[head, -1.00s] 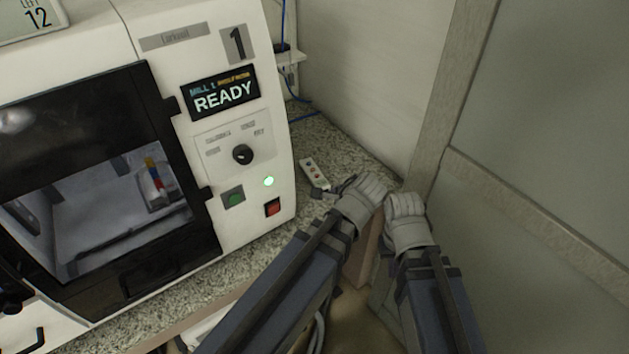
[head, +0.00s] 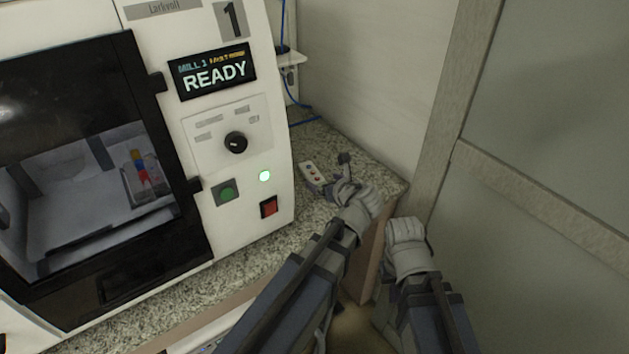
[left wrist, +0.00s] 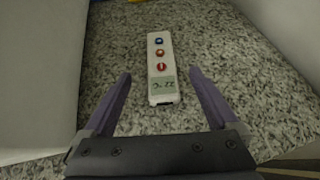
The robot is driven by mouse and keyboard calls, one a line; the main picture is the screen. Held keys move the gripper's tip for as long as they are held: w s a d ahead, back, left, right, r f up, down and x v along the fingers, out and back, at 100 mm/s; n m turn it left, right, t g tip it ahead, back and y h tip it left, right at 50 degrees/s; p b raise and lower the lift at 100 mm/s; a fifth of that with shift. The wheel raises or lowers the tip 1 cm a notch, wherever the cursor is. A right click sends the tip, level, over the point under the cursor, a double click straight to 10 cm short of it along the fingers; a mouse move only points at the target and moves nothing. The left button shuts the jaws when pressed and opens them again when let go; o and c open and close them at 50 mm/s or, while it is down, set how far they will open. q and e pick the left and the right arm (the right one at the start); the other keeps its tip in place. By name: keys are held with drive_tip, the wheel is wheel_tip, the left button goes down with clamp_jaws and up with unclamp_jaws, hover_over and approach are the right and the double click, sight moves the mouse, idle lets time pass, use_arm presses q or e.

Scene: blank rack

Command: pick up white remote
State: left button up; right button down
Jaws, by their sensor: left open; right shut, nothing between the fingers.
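The white remote (head: 312,173) lies flat on the speckled counter, to the right of the mill. In the left wrist view the remote (left wrist: 161,75) shows blue, orange and red buttons and a greenish label at its near end. My left gripper (head: 336,174) is open, its fingers close to the remote in the head view. In the left wrist view its two fingers (left wrist: 161,84) stand apart, one on each side of the remote's near end, touching neither side. My right gripper (head: 405,229) is shut and empty, to the right past the counter's edge.
The white mill (head: 235,110) with a READY display stands to the left of the remote. The speckled counter (head: 362,160) is clear around the remote.

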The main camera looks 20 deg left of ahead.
sight(317, 177)
use_arm(q)
drive_tip(key=shift+b+x, duration=1.4)
drive_tip(key=shift+x, duration=2)
drive_tip(key=shift+d+r, duration=0.1)
clamp_jaws()
